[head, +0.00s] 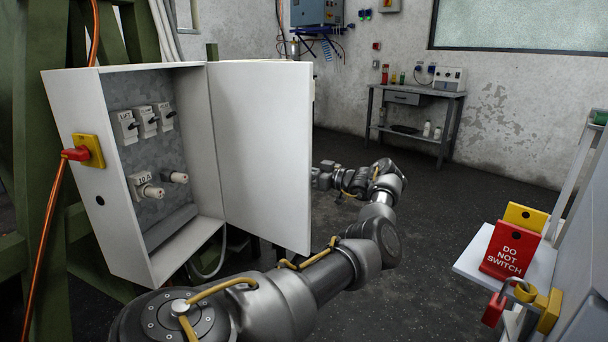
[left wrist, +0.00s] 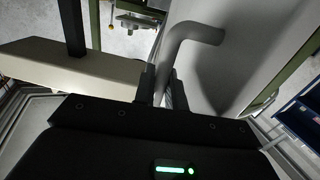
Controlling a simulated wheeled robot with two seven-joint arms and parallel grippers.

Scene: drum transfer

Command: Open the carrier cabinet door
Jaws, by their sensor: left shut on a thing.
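The white carrier cabinet (head: 85,130) stands at the left in the head view, against a green frame. Its door (head: 262,150) is swung wide open to the right, showing switches and fuse holders inside. My left arm reaches around the door's right edge, with my left gripper partly hidden behind it. In the left wrist view my left gripper (left wrist: 162,86) is shut on a grey bent handle (left wrist: 190,33) beside a grey panel. My right gripper is in neither view.
A workbench (head: 418,99) stands at the back wall; floor between is clear.

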